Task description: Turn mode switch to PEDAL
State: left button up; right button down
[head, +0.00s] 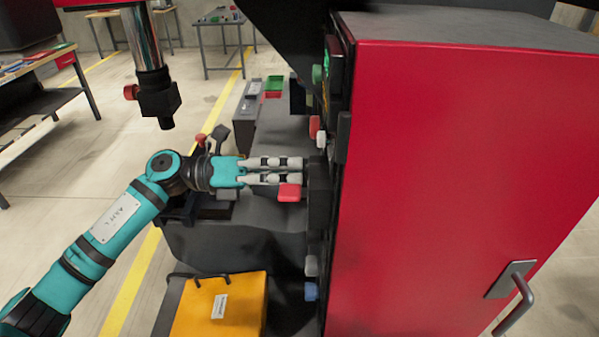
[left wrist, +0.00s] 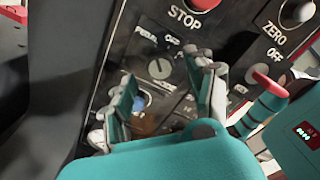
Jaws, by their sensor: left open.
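The mode switch (left wrist: 159,68) is a small round grey knob on a dark plate in the left wrist view. The word PEDAL is printed at its upper left and OFF at its upper right. I cannot clearly tell which mark the knob points to. My left gripper (left wrist: 165,74) is open, with one finger on each side of the knob in that view. Whether the fingers touch it is unclear. In the head view my left gripper (head: 302,171) reaches right to the side panel of the red machine (head: 450,160), which hides the switch. My right gripper is out of view.
In the head view an orange box (head: 230,307) stands below the arm.

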pick_arm(q)
jog(key=a, duration=1)
